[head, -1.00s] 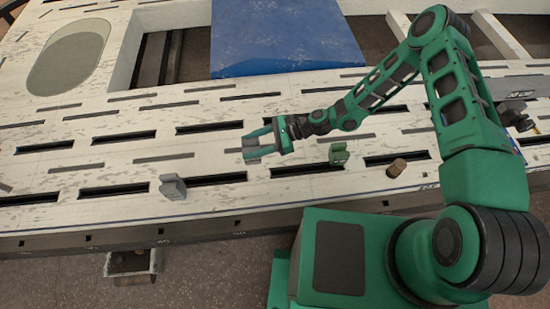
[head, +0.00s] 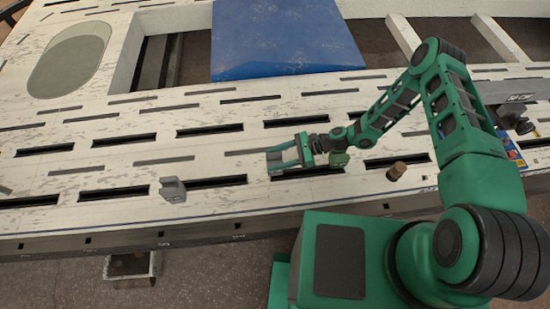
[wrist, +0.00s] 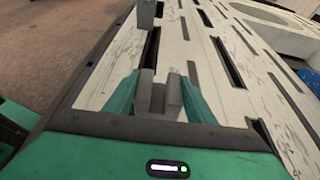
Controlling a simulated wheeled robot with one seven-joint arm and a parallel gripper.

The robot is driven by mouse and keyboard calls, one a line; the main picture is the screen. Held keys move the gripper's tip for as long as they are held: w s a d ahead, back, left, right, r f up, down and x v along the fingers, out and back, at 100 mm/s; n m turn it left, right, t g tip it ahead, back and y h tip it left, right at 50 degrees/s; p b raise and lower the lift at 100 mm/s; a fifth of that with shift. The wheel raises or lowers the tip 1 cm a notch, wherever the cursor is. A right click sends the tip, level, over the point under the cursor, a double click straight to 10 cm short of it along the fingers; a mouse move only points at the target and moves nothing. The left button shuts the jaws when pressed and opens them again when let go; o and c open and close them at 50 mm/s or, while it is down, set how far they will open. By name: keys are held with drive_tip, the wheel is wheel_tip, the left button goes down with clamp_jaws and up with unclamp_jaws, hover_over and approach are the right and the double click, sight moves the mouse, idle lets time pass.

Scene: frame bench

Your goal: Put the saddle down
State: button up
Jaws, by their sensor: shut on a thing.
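The grey saddle (head: 281,158), a small block with upright cheeks and a groove, is between the fingers of my gripper (head: 276,159) in the head view. In the wrist view the saddle (wrist: 146,94) shows between the two green fingers of my gripper (wrist: 158,96), which are shut on it. It is over the front part of the white slotted bench (head: 110,210), near a dark slot. I cannot tell whether its underside touches the bench.
Another grey saddle (head: 173,190) stands on the bench to the left and shows ahead in the wrist view (wrist: 147,14). A blue slab (head: 285,40) lies behind.

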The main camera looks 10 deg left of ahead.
drive_tip(key=o, duration=1.6)
drive_tip(key=shift+f, duration=0.1)
drive_tip(key=shift+c, duration=0.2)
drive_tip(key=v, duration=1.2)
